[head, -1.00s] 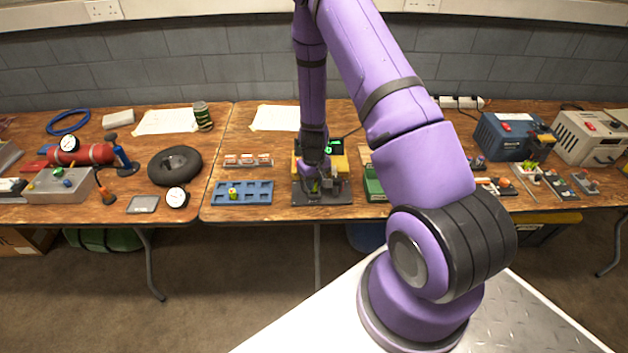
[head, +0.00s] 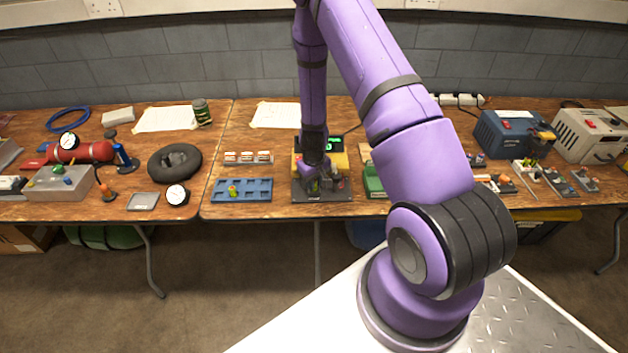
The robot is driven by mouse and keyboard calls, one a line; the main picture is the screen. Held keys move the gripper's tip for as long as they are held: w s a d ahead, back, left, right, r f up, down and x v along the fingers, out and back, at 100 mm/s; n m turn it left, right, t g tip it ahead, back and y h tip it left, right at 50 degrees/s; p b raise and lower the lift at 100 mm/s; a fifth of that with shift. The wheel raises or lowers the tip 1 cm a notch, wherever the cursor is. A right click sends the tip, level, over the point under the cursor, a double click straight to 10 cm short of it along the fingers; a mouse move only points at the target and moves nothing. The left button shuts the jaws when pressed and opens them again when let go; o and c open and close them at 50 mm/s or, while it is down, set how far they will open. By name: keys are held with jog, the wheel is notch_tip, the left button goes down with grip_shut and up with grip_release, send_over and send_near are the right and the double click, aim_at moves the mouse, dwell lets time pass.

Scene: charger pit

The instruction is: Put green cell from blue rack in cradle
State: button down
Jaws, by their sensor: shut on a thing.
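The blue rack (head: 258,198) lies on the right-hand table, left of the charger. The dark cradle base (head: 308,197) sits to the right of the rack, in front of a yellow charger (head: 339,159) with a lit green display. My gripper (head: 318,187) points down over the cradle, shut on a small green cell that is mostly hidden by the fingers. I cannot tell whether the cell touches the cradle.
A row of small red-and-white items (head: 248,157) lies behind the rack. A green box (head: 373,180) stands close right of the cradle, partly behind my arm. A blue power unit (head: 508,137) is farther right. Bare wood surrounds the rack.

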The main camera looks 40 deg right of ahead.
jog(key=shift+f, duration=0.4)
dwell(0.8)
jog(key=c, duration=0.9)
grip_release()
jog(key=shift+r, duration=3.5)
